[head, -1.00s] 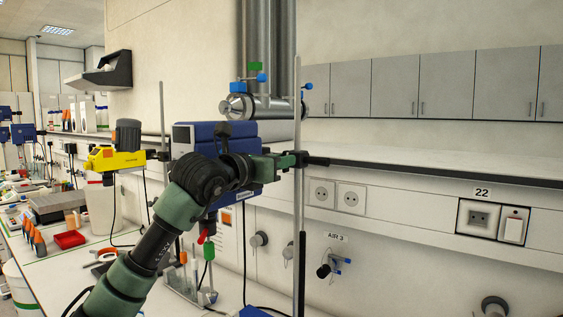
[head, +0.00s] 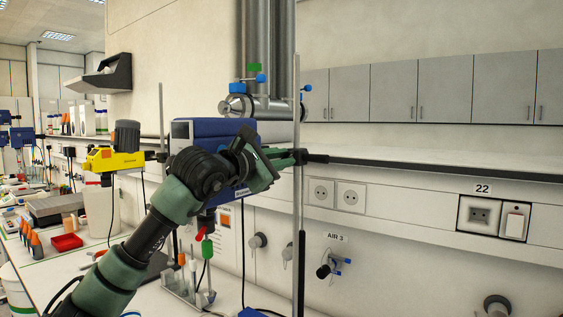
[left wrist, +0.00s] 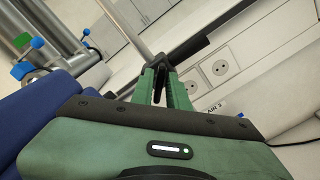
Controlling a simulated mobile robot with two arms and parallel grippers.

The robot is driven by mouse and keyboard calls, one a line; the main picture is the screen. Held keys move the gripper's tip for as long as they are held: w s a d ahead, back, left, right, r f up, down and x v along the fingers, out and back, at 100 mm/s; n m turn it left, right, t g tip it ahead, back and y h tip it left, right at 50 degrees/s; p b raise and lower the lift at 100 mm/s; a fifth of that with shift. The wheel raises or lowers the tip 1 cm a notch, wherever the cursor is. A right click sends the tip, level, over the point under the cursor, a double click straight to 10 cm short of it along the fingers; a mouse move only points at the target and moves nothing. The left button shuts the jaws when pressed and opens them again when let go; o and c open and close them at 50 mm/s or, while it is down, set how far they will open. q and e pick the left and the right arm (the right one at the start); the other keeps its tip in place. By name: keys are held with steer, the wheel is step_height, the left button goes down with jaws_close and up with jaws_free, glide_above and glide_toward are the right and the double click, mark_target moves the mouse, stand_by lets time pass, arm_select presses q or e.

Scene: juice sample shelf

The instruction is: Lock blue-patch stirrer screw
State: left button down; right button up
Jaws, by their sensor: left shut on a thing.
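The blue stirrer (head: 208,128) hangs on an upright metal rod (head: 297,110), partly hidden behind my left arm. My left gripper (head: 298,157) is at the rod, level with the stirrer's lower body. Its green fingers are shut on the dark screw (head: 317,159) of the stirrer's clamp; only a dark end shows past the fingers in the head view. My right gripper is not in view.
A yellow stirrer (head: 115,158) hangs further left. Below my arm stands a rack (head: 190,290) with several tubes. A red tray (head: 66,242) and bottles lie on the left of the bench. A shelf (head: 420,163) and wall sockets (head: 336,195) are at the right.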

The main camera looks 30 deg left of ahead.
arm_select(q)
steer(key=shift+d+f+m, duration=0.1)
steer(key=shift+m, duration=2)
steer(key=shift+f+m, duration=0.1)
steer(key=shift+m, duration=2)
steer(key=c, duration=1.4)
jaws_free()
steer(key=shift+c, duration=0.2)
steer(key=shift+s, duration=0.1)
